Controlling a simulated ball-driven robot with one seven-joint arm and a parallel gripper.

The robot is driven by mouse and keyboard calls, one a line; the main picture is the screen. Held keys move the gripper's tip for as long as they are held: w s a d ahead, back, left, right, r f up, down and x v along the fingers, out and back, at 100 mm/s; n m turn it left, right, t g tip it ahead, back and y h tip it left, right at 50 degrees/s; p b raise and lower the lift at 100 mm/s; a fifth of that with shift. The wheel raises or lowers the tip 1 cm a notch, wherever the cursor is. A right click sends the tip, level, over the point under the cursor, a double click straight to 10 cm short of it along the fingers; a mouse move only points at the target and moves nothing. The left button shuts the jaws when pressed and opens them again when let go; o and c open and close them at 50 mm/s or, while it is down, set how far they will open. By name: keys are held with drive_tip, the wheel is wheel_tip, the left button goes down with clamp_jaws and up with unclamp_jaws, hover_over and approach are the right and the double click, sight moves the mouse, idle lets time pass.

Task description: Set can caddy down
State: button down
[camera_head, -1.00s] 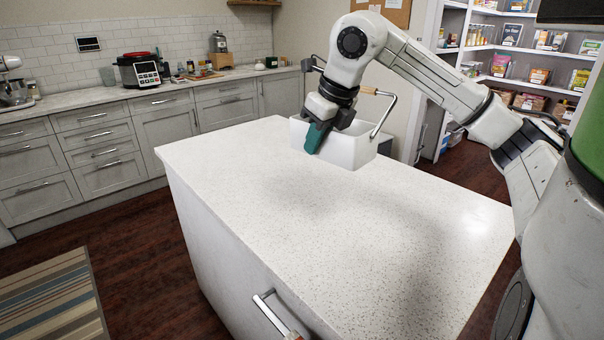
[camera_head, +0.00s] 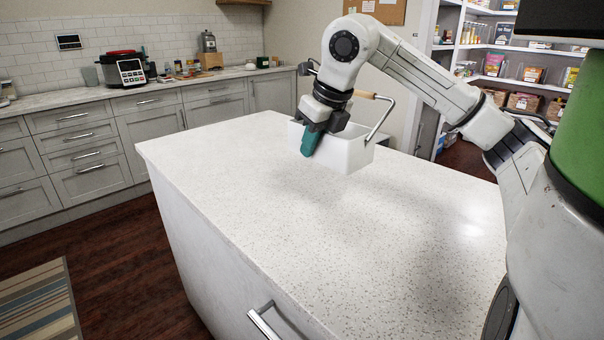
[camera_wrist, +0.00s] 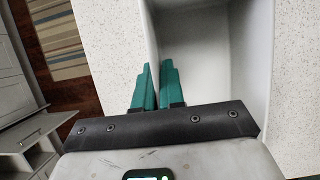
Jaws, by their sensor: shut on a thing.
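The can caddy is a white open box (camera_head: 349,153) with a metal bail handle and a wooden grip, over the far end of the island counter (camera_head: 300,240). Its visible inside is empty in the wrist view (camera_wrist: 215,55). My gripper (camera_head: 310,146) has teal fingers and is shut on the caddy's wall. In the wrist view the gripper (camera_wrist: 156,82) has one finger outside that wall and one inside. The caddy looks about level. Whether its base touches the counter or hangs just above it is hard to tell.
The speckled white island top is bare in front of the caddy. A drawer handle (camera_head: 262,322) sticks out from the island's near side. A back counter with a cooker (camera_head: 125,68) stands at the left, and pantry shelves (camera_head: 510,75) at the right.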

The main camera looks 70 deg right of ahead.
drive_tip(key=w+d+f, duration=0.1)
drive_tip(key=d, duration=0.1)
drive_tip(key=w+d+f, duration=0.1)
drive_tip(key=w+d, duration=0.1)
drive_tip(key=d, duration=0.1)
drive_tip(key=w+d+f, duration=0.1)
drive_tip(key=d, duration=0.1)
drive_tip(key=shift+w+d+f+p, duration=0.15)
drive_tip(key=shift+d+f+p, duration=0.15)
drive_tip(key=shift+d+f, duration=0.1)
drive_tip(key=d+f, duration=0.1)
drive_tip(key=w+d+f, duration=0.1)
drive_tip(key=f, duration=0.1)
drive_tip(key=w+d+f, duration=0.1)
drive_tip(key=f, duration=0.1)
drive_tip(key=shift+d, duration=0.15)
drive_tip(key=shift+d+f, duration=0.1)
drive_tip(key=shift+w+d+f, duration=0.1)
drive_tip(key=shift+d+f, duration=0.1)
drive_tip(key=shift+f, duration=1.65)
drive_tip(key=shift+f, duration=0.15)
drive_tip(key=c, duration=1.2)
unclamp_jaws()
drive_tip(key=shift+c, duration=0.2)
